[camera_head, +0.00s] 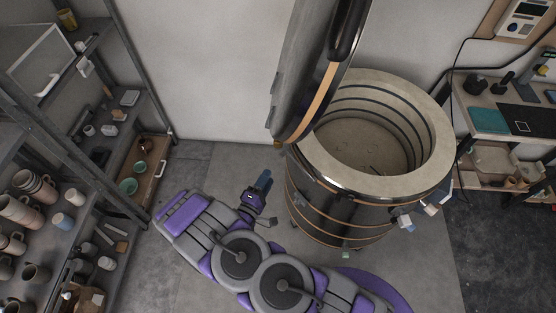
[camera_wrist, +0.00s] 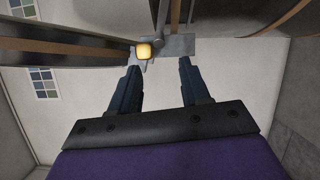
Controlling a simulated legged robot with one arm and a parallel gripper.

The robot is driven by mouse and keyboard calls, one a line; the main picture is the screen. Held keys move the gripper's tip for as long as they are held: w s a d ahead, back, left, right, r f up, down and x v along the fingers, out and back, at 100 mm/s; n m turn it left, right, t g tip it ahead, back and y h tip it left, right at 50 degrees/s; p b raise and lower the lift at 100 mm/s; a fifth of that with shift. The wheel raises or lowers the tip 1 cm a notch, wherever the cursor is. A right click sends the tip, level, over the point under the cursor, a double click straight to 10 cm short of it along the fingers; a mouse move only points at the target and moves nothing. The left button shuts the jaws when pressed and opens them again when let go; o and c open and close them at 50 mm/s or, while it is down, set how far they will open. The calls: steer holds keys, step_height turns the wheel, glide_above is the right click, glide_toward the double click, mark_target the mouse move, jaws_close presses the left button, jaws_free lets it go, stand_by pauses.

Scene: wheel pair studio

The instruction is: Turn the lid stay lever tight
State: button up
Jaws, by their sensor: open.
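The kiln (camera_head: 340,215) is a round dark drum with copper-coloured bands and a pale rim, and its lid (camera_head: 318,75) stands raised. In the wrist view, a small amber knob (camera_wrist: 144,51), which looks like the end of the lid stay lever, sits by a grey metal bracket (camera_wrist: 180,46). My gripper (camera_wrist: 159,64) is open, with two dark blue fingers apart and nothing seen between them. The left fingertip is just below the knob; I cannot tell whether they touch. In the head view my gripper (camera_head: 265,180) is left of the kiln, below the lid's lower edge.
A shelf rack with mugs (camera_head: 35,190) and bowls stands at the left. A wooden crate (camera_head: 148,170) sits on its lower level. A workbench (camera_head: 490,115) with tools is at the right. Bare floor (camera_head: 225,170) lies between rack and kiln.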

steer(key=b+x, duration=0.1)
steer(key=x, duration=0.8)
steer(key=shift+w, duration=0.3)
steer(key=shift+d, duration=0.1)
jaws_close()
